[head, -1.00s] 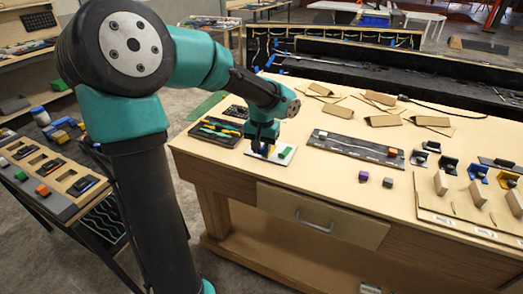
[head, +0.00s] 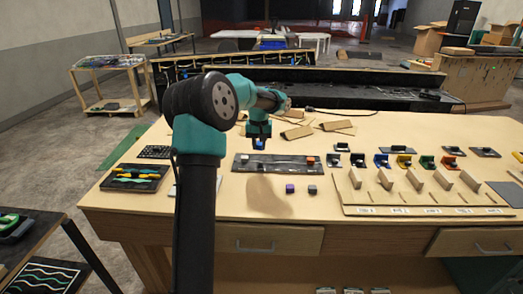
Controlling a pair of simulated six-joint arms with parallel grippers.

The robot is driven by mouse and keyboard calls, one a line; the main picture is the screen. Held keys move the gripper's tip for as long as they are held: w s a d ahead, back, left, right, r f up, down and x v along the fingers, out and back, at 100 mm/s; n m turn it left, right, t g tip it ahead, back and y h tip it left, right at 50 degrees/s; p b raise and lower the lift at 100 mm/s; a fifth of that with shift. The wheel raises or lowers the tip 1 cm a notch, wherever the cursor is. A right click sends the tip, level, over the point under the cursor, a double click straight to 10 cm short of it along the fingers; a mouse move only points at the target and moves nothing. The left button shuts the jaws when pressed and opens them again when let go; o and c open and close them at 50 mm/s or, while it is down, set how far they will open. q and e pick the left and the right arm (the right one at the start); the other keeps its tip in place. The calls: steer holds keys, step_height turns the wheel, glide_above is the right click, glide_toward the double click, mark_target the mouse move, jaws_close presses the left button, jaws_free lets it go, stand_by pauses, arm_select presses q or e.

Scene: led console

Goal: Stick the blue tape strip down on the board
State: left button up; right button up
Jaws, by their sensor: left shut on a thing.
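My left gripper (head: 258,137) is shut on a small blue piece (head: 259,144), which looks like the blue tape strip. It holds the piece over the dark board (head: 290,170), near its back edge and left of its middle. The board lies flat on the table, with a pale wavy line along it, a small light block near its left end and a red block (head: 310,160) at its right end. The gap between strip and board cannot be judged exactly, but they appear apart. My right gripper is out of view.
A purple cube (head: 290,188) and a grey cube (head: 312,190) sit in front of the board. A black tray (head: 135,177) with yellow and teal pieces lies at the left. Cardboard pieces (head: 297,132) lie behind. Coloured holders (head: 403,160) line the right.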

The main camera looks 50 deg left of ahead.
mark_target(261, 166)
arm_select(q)
steer(key=shift+w, duration=0.5)
steer(key=shift+s+f, duration=0.1)
steer(key=shift+f, duration=0.05)
steer(key=shift+f, duration=3.15)
steer(key=shift+f, duration=0.8)
steer(key=o, duration=1)
